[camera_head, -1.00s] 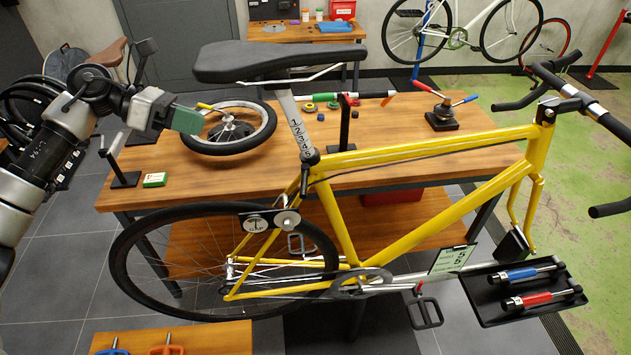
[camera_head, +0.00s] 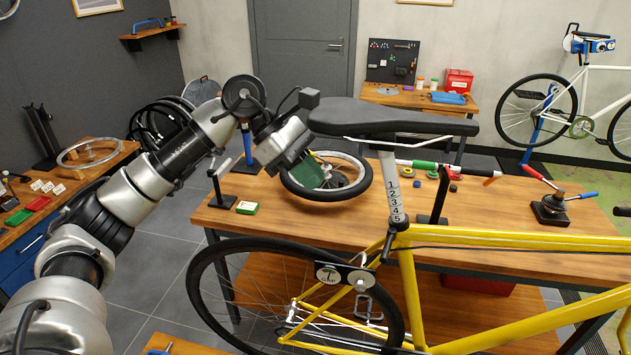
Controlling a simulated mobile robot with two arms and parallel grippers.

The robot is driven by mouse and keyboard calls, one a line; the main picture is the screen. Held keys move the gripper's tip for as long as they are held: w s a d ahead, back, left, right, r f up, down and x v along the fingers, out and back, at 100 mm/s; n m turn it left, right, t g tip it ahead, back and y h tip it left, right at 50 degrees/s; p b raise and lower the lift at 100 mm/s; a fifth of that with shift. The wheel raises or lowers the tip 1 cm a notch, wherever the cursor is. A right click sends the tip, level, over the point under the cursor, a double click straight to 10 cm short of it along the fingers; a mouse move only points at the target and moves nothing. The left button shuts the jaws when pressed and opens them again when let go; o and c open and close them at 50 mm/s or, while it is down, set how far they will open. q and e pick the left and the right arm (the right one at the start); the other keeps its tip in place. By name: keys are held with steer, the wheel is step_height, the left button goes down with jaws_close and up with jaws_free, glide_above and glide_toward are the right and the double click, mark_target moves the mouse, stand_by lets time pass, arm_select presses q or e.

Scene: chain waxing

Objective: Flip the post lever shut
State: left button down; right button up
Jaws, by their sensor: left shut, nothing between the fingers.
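The yellow bike (camera_head: 480,240) stands in front of the bench. Its numbered seat post (camera_head: 393,190) runs from the black saddle (camera_head: 390,117) down to a dark clamp (camera_head: 398,222). A small dark piece (camera_head: 387,246) hangs beside the clamp; I cannot tell whether it is the post lever or how it is set. My left gripper (camera_head: 308,174) has green fingers and is shut and empty. It points down and right, left of the seat post and below the saddle's rear, overlapping the wheel on the bench in the picture. My right gripper is out of view.
A loose wheel (camera_head: 350,188) lies on the wooden bench (camera_head: 290,223). A tool with red and blue handles (camera_head: 550,207) stands at the right.

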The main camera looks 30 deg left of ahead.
mark_target(388, 246)
arm_select(q)
steer(key=b+x, duration=0.2)
steer(key=x, duration=1.4)
steer(key=shift+b, duration=0.35)
steer(key=shift+f, duration=0.15)
